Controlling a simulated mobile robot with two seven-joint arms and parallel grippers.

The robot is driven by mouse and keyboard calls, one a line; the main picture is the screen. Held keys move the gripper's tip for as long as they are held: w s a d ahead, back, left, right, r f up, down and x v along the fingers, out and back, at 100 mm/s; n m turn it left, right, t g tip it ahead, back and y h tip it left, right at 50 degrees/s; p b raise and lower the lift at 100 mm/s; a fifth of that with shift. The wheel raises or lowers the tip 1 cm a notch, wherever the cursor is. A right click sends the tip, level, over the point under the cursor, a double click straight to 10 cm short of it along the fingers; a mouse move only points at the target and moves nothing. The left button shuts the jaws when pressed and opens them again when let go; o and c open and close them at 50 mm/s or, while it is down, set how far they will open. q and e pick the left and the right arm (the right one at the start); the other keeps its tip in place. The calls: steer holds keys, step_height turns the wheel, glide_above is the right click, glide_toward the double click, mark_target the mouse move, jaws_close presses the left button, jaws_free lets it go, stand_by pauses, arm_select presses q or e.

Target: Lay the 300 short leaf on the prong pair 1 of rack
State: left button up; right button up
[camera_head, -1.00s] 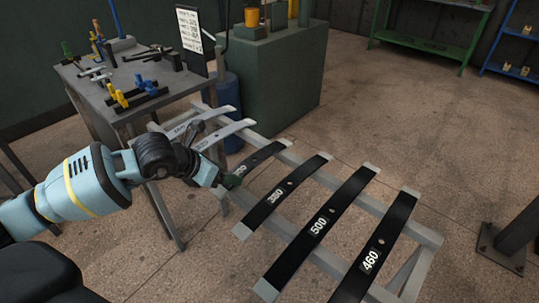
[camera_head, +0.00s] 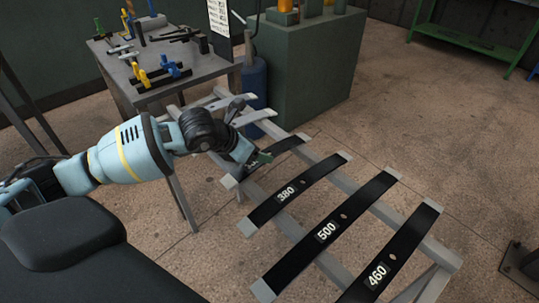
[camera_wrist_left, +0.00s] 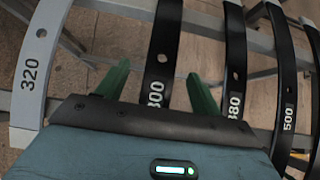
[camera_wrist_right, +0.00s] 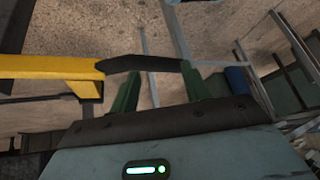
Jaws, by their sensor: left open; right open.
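The 300 leaf (camera_wrist_left: 164,50) is a black strip with pale ends, lying across the grey two-rail stand (camera_head: 340,180). In the head view the leaf (camera_head: 290,143) is partly hidden by my left gripper (camera_head: 261,160). In the left wrist view my left gripper (camera_wrist_left: 158,72) is open, one green finger on each side of the 300 leaf, apart from it. The first digit of its label is partly covered by the gripper body. My right gripper (camera_wrist_right: 158,75) is open, off the head view. I cannot make out a prong pair.
Black leaves 380 (camera_head: 300,185), 500 (camera_head: 336,222) and 460 (camera_head: 395,250) lie to the right. A grey 320 leaf (camera_wrist_left: 40,50) lies left. A bench with clamps (camera_head: 165,95) and green cabinet (camera_head: 305,60) stand behind. A yellow bar (camera_wrist_right: 45,67) is near the right gripper.

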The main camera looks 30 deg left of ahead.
mark_target(268, 153)
arm_select(q)
steer(key=shift+x, duration=2.6)
steer(key=shift+d, duration=0.15)
steer(key=shift+s, duration=0.1)
jaws_close()
steer(key=shift+r, duration=0.15)
